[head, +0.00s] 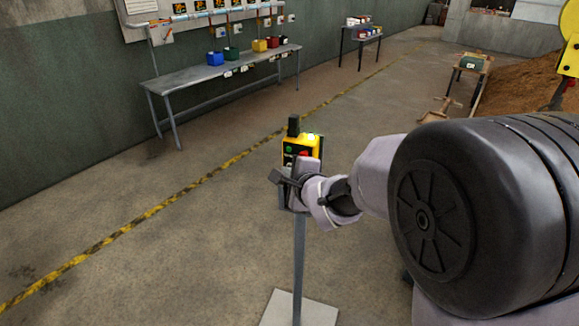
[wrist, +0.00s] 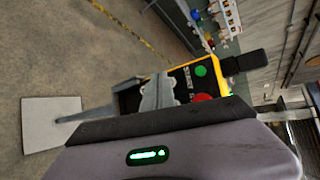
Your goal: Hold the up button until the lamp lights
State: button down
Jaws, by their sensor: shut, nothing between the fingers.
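A yellow control box (head: 313,146) with a black face stands on a thin grey post (head: 299,255). A green button (head: 288,149) and a red button (head: 303,153) show on its upper face. In the wrist view, the green button (wrist: 201,71) and red button (wrist: 201,98) show beside a "START" label. My gripper (head: 284,182) is shut and empty in front of the box's lower part, hiding it. I cannot make out the up button or whether my fingers touch it.
The post stands on a pale square base plate (head: 299,309). A grey bench (head: 220,75) with coloured bins lies along the back wall. A yellow-black floor line (head: 200,180) crosses the open floor. A brown heap (head: 530,80) lies at the right.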

jog(key=shift+w+d, duration=0.15)
jog(key=shift+w, duration=0.2)
dwell(0.4)
jog(key=shift+s, duration=0.1)
jog(key=shift+s+a+b, duration=0.3)
jog(key=shift+s+b, duration=0.05)
jog(key=shift+s, duration=0.4)
jog(key=shift+s+a+b, duration=0.3)
jog(key=shift+s+b, duration=0.2)
jog(key=shift+s, duration=0.3)
jog(key=shift+s+a+b, duration=0.25)
jog(key=shift+s+b, duration=0.25)
jog(key=shift+s, duration=0.25)
jog(key=shift+s+a+b, duration=0.3)
jog(key=shift+s+b, duration=0.2)
jog(key=shift+s, duration=0.3)
